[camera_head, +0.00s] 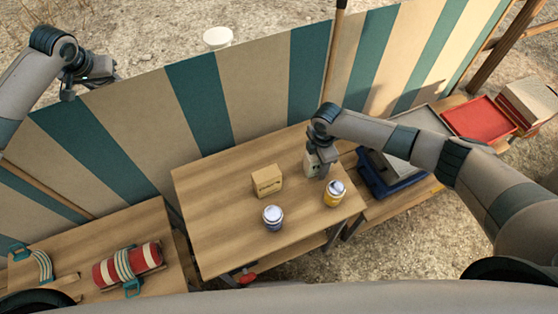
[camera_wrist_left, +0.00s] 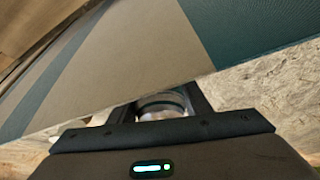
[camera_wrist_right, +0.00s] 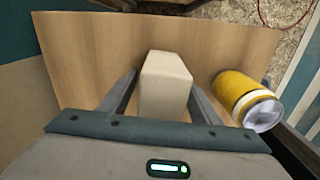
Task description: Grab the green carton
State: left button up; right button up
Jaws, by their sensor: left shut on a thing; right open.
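A pale carton (camera_head: 311,163) stands at the far right of the wooden table; it looks off-white, and no clearly green carton shows. In the right wrist view the carton (camera_wrist_right: 165,85) is between the fingers of my right gripper (camera_wrist_right: 165,90). My right gripper (camera_head: 318,163) is open, one finger on each side of it; I cannot tell whether they touch it. My left gripper (camera_head: 85,78) is up at the far left, over the striped screen. In the left wrist view it is shut on a jar-like thing with a shiny round end (camera_wrist_left: 163,104), mostly hidden.
A yellow jar (camera_head: 334,194) stands close in front of the right gripper. A tan box (camera_head: 267,181) and a blue jar (camera_head: 273,217) stand further left. The striped screen (camera_head: 260,90) closes the table's back. The table's left part is clear. A red tray (camera_head: 478,118) lies right.

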dwell(0.5)
jog(key=c, duration=1.1)
pick_arm(q)
jog(key=shift+r, duration=0.15)
pick_arm(e)
jog(key=shift+r, duration=0.1)
